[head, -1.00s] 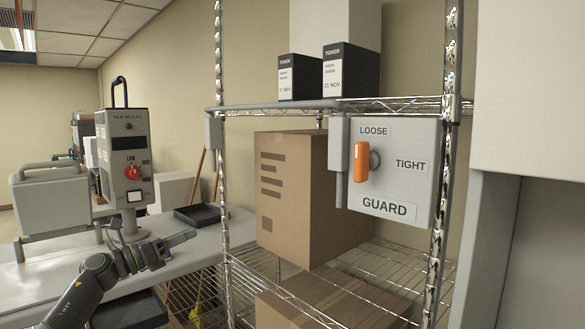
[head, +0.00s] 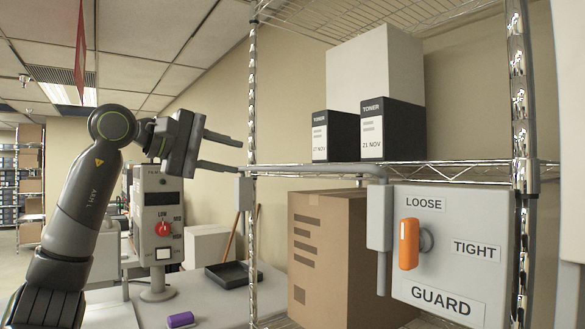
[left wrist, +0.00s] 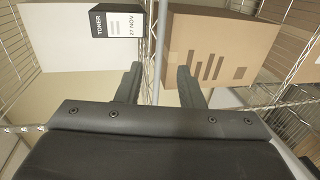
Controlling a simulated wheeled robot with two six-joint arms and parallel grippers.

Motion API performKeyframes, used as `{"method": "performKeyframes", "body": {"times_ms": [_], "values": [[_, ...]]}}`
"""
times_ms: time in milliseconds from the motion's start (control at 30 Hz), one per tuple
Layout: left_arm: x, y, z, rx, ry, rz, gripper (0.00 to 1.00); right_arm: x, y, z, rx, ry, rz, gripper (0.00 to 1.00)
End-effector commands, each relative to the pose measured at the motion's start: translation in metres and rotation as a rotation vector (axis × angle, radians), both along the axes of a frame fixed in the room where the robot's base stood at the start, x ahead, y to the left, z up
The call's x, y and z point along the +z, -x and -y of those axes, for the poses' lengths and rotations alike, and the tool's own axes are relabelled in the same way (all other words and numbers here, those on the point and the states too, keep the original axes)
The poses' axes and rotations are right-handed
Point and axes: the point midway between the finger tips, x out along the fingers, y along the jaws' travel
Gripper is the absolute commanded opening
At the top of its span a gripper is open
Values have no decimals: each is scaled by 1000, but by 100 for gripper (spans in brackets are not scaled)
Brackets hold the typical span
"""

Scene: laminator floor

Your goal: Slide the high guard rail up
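The high guard rail (head: 310,170) is a grey bar along the front of the toner shelf. Its right end bends down into a grey sleeve beside the guard box (head: 455,255), and its left end meets a small grey bracket (head: 244,192). The orange handle (head: 409,244) on the box stands upright below LOOSE; TIGHT is to its right. My left gripper (head: 222,152) is open and empty, left of the rail, fingers pointing right. In the left wrist view, the rail (left wrist: 160,45) runs between the open fingers (left wrist: 158,85); contact is not visible. My right gripper is out of view.
Two toner boxes (head: 334,137) and a white box (head: 376,65) stand on the shelf behind the rail. A chrome post (head: 252,100) rises near my left fingertips. A cardboard carton (head: 335,250) sits below. A film sealer (head: 158,215) stands behind my left arm.

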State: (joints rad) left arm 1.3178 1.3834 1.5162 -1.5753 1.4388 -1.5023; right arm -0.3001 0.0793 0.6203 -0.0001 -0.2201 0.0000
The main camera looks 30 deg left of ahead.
Motion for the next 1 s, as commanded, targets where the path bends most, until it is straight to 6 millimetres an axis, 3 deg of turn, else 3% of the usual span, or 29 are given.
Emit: {"method": "performKeyframes", "body": {"times_ms": [300,600,1000], "values": [[-10,-65,28,-7,3,-4,34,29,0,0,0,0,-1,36],[-22,-113,48,-5,5,-4,34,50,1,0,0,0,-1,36],[-29,-130,54,-2,3,-1,34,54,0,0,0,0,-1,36]]}}
